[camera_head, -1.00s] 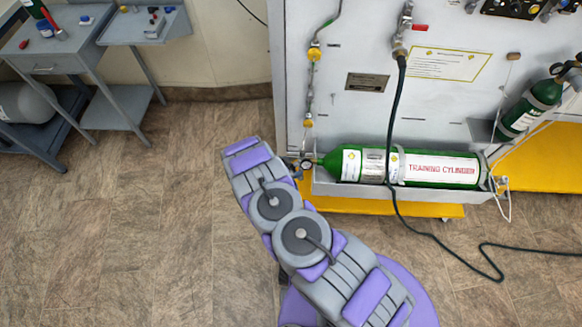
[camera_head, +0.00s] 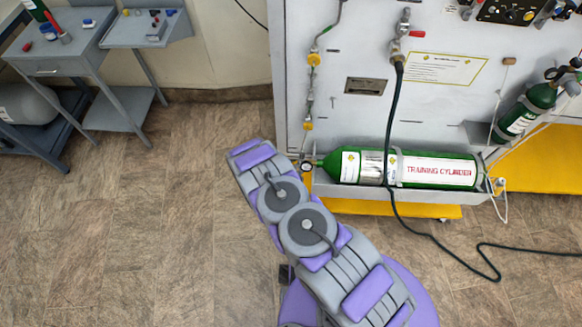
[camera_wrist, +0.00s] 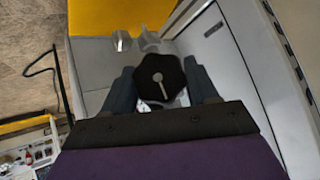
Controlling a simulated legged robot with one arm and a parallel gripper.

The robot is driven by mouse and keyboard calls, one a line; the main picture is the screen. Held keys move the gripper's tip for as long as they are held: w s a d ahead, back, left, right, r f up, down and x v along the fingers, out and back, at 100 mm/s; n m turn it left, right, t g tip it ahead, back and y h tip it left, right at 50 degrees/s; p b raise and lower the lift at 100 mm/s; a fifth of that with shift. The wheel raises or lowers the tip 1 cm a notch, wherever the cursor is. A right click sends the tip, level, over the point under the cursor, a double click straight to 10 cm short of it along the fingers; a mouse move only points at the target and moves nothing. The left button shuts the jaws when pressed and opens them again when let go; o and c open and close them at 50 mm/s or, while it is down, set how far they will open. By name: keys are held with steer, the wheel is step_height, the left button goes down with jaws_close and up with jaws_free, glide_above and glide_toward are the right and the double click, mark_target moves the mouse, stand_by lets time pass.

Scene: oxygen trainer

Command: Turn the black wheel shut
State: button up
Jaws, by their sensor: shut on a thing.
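The black wheel (camera_wrist: 160,78) is a lobed knob with a pale slot-shaped mark, seen in the middle of the wrist view. My gripper (camera_wrist: 163,88) has one finger on each side of the wheel and is shut on it. In the head view my arm hides the gripper and the wheel, near the left end of the green training cylinder (camera_head: 440,171). A small round gauge (camera_head: 306,167) shows at that cylinder's left end.
The cylinder lies in a grey tray on the white panel (camera_head: 440,110), above a yellow base (camera_head: 400,209). A black hose (camera_head: 391,130) hangs across the cylinder and runs along the floor. A second green cylinder (camera_head: 525,112) leans at right. Grey tables stand at left; the floor between is clear.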

steer(key=shift+w+r+t+p, duration=0.1)
steer(key=shift+t+p, duration=0.2)
steer(key=shift+p, duration=0.35)
steer(key=o, duration=1)
steer(key=shift+c, duration=0.2)
steer(key=p+v, duration=0.3)
steer(key=v, duration=1.4)
steer(key=shift+d+r, duration=0.15)
steer(key=shift+r, duration=0.05)
